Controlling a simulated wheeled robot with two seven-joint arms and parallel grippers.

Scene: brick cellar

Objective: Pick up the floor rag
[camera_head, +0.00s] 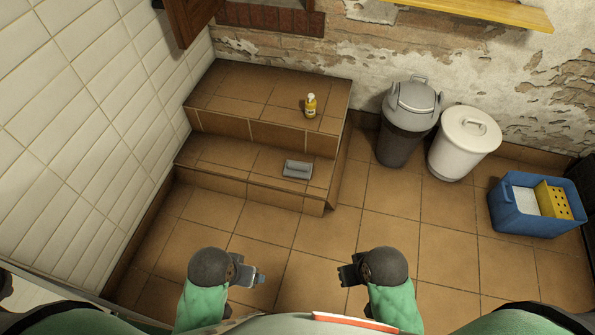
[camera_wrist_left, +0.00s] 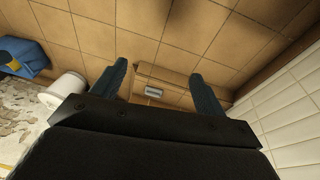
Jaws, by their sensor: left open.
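A folded grey cloth (camera_head: 297,169), which looks like the floor rag, lies on the lower tiled step (camera_head: 225,169). It also shows as a small grey patch (camera_wrist_left: 154,91) between the fingers in the left wrist view. My left gripper (camera_head: 260,277) is in front of the steps, nearer to me than the rag and apart from it. In the left wrist view my left gripper (camera_wrist_left: 160,80) is open and empty, its two fingers spread. My right gripper (camera_head: 343,275) is at the front, to the right of the left one, with no object visible in it; its jaws are unclear.
A yellow bottle (camera_head: 310,106) stands on the upper step (camera_head: 240,92). A grey lidded bin (camera_head: 405,130) and a white lidded bucket (camera_head: 460,145) stand right of the steps. A blue crate (camera_head: 530,223) is farther right. The tiled floor (camera_head: 385,215) between is clear.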

